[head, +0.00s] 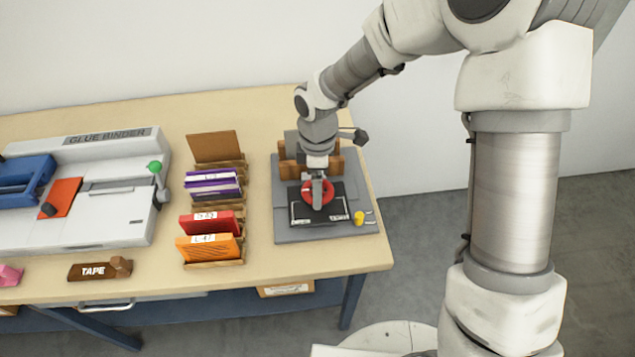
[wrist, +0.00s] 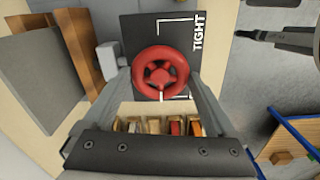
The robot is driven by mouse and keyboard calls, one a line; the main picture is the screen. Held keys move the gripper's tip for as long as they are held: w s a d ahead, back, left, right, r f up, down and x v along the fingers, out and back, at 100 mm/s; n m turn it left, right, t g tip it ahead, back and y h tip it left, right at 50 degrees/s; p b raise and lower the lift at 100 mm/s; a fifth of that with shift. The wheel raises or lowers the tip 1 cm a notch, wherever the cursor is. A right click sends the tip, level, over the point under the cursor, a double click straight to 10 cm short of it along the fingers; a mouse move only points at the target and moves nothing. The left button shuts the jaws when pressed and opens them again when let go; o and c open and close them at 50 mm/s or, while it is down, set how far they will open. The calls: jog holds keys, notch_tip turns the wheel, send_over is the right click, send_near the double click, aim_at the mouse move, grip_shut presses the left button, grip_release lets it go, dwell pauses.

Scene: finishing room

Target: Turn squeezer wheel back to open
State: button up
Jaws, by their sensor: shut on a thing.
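The squeezer (head: 291,228) is a grey press with a dark plate at the right end of the table. Its red wheel (head: 318,191) sits above the dark plate. In the wrist view the red wheel (wrist: 160,73) lies between my two fingers, beside the word TIGHT on the dark plate. My gripper (head: 317,180) points down over the wheel and is shut on it. The fingertips and their contact with the rim are partly hidden in the head view.
A wooden rack (head: 213,264) with books and coloured folders stands left of the squeezer. A glue binder (head: 110,215) fills the table's left. A small yellow part (head: 359,218) is at the squeezer's front right corner. The table's right edge is close by.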

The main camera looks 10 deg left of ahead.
jog(key=o, duration=1)
notch_tip(320, 180, up, 17)
jog(key=shift+r+p, duration=0.2)
jog(key=shift+p, duration=0.5)
